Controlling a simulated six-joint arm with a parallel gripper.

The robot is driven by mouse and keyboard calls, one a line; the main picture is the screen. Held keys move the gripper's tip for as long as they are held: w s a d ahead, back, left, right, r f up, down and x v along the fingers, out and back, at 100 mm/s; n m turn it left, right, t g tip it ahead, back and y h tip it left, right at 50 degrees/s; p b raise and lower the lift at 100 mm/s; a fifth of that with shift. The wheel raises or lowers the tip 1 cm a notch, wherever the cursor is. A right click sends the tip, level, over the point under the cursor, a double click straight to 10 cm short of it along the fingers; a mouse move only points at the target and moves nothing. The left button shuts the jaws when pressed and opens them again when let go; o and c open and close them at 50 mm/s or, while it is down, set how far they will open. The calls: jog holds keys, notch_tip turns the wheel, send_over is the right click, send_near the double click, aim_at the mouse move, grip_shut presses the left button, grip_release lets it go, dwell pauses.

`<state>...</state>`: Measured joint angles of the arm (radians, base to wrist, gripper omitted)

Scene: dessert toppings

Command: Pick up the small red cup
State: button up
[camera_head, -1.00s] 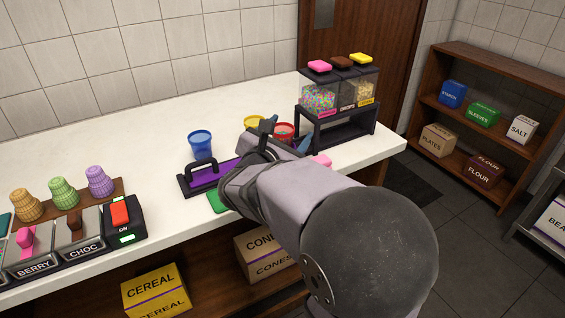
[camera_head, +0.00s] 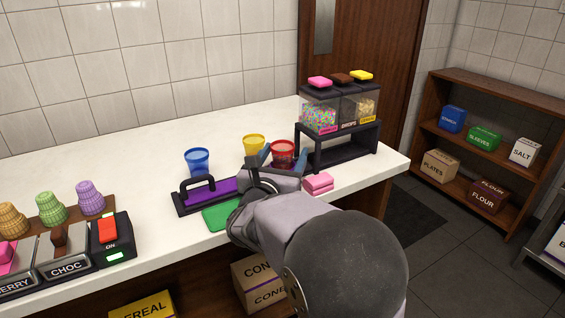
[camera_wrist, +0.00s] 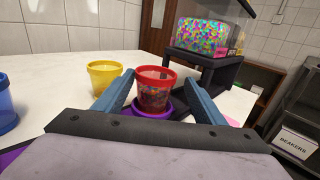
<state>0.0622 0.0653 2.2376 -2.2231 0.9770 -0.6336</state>
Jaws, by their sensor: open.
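In the wrist view the red cup (camera_wrist: 154,90) stands on or just in front of a purple round piece (camera_wrist: 153,110); I cannot tell which. My gripper (camera_head: 283,158) is open, with its blue fingers pointing at the cup. In the wrist view the fingers of my gripper (camera_wrist: 160,97) lie to the left and right of the cup, apart from it. I cannot tell how far the cup is between them.
A yellow cup (camera_head: 254,145) stands close left of the red cup, and a blue cup (camera_head: 197,161) farther left. The dispenser stand (camera_head: 338,147) is close on the right. A purple tray with a black handle (camera_head: 209,191), a green cloth (camera_head: 222,217) and pink sponges (camera_head: 318,183) lie nearby.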

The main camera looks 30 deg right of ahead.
aim_at(285, 145)
jog(key=shift+w+a+x, duration=0.15)
jog(key=shift+x, duration=1.15)
jog(key=shift+w+a+x, duration=0.1)
jog(key=shift+w+x, duration=0.05)
jog(key=shift+x, duration=1.15)
jog(key=shift+a, duration=0.1)
jog(key=c, duration=1.2)
jog(key=shift+r, duration=0.15)
jog(key=shift+c, duration=0.2)
jog(key=shift+r+p, duration=0.35)
jog(key=shift+r, duration=0.45)
jog(key=v, duration=1.8)
